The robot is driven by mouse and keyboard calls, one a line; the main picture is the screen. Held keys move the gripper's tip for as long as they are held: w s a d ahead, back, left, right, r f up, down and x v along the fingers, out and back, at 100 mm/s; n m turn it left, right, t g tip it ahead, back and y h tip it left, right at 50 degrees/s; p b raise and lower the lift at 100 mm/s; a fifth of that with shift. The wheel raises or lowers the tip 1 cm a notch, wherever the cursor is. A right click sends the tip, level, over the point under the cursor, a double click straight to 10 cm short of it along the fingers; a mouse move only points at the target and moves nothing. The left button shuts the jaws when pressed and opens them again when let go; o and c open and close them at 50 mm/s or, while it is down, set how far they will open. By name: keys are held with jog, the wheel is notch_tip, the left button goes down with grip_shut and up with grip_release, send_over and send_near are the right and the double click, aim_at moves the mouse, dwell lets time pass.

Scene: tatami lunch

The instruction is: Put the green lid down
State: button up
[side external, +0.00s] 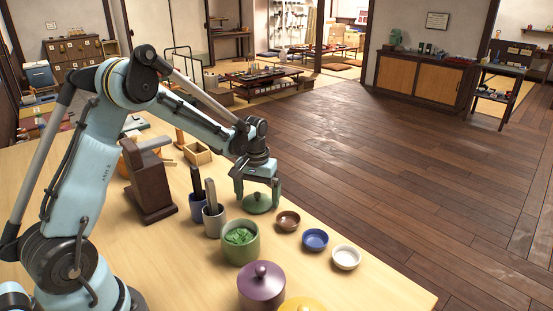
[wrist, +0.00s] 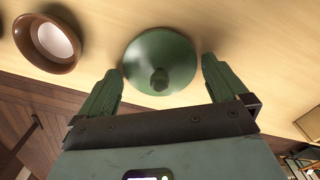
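The green lid (side external: 258,203) appears to lie flat on the pale wooden table, knob up, just behind and right of the green pot (side external: 240,246). The pot is uncovered, with green pieces showing inside. My gripper (side external: 257,197) is low over the lid, one finger on each side of it. The wrist view shows the lid (wrist: 160,52) between the spread fingers (wrist: 162,70), with the knob facing the camera. The fingers do not touch the knob, and narrow gaps show beside the rim. The lid's contact with the table is not fully clear.
A brown bowl (side external: 288,220), a blue bowl (side external: 315,240) and a white bowl (side external: 346,257) stand right of the lid, near the table edge. A purple lidded pot (side external: 262,285) is in front. A grey cup (side external: 214,222) with a dark upright piece stands left.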

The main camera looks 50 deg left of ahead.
aim_at(257, 193)
notch_tip(257, 193, up, 12)
jog(key=s+d+r+m+t, duration=0.1)
jog(key=s+d+m+t, duration=0.5)
jog(key=s+d, duration=0.6)
jog(key=shift+s+r+t, duration=0.2)
jog(key=shift+s+t, duration=0.4)
jog(key=shift+s, duration=0.5)
